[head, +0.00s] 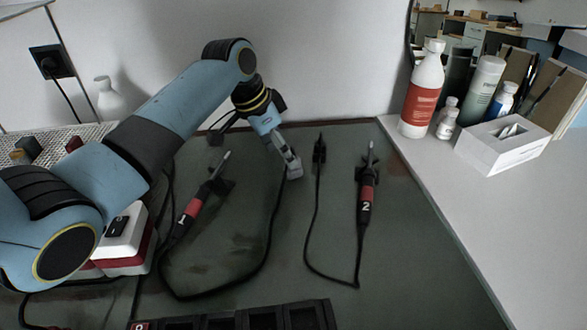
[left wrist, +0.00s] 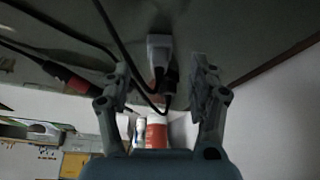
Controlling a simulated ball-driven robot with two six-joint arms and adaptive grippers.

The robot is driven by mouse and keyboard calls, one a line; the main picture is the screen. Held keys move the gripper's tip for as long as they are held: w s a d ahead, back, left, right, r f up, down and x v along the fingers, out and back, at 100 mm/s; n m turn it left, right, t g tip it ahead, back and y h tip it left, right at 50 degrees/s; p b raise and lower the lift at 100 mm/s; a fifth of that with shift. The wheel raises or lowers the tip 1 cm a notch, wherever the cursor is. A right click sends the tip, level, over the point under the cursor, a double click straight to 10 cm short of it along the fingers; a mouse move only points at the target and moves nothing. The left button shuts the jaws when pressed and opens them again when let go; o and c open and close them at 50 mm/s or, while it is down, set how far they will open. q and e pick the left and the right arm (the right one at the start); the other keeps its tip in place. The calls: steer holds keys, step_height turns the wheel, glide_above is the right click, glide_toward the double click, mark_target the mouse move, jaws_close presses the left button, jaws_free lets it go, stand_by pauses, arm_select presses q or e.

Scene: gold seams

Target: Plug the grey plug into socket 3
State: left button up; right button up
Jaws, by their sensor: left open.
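The light grey plug (head: 294,173) is near the back of the dark green mat, at the tip of my left gripper (head: 283,152). In the left wrist view the grey plug (left wrist: 159,47) shows between and just beyond the spread fingers of my left gripper (left wrist: 160,72). Those fingers are open, with a gap on each side of the plug. A black cable runs near the plug toward the iron marked 1 (head: 190,212). A dark socket strip (head: 240,320) is cut off by the bottom edge; its socket numbers are not readable. My right gripper is not in view.
A black plug (head: 319,149) stands just right, its cable leading to the iron marked 2 (head: 366,190). A red and white station (head: 124,240) sits at left under my arm. Bottles (head: 423,90) and a white box (head: 502,145) stand at back right. The mat's middle holds cables.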

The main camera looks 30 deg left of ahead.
arm_select(q)
steer(key=shift+w+f, duration=0.1)
steer(key=shift+f, duration=0.1)
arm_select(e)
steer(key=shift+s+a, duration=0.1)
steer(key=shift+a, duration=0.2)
arm_select(q)
steer(key=shift+d+f, duration=0.1)
steer(key=shift+f, duration=0.05)
steer(key=b+x, duration=0.1)
steer(key=x, duration=0.3)
steer(key=shift+w+d+f, duration=0.15)
steer(key=shift+w+f, duration=0.1)
steer(key=shift+f, duration=0.1)
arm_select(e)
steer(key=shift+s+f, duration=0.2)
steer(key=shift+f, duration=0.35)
arm_select(q)
steer(key=shift+c, duration=0.3)
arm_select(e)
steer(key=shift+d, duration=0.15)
arm_select(q)
steer(key=c, duration=1.1)
steer(key=shift+r, duration=0.1)
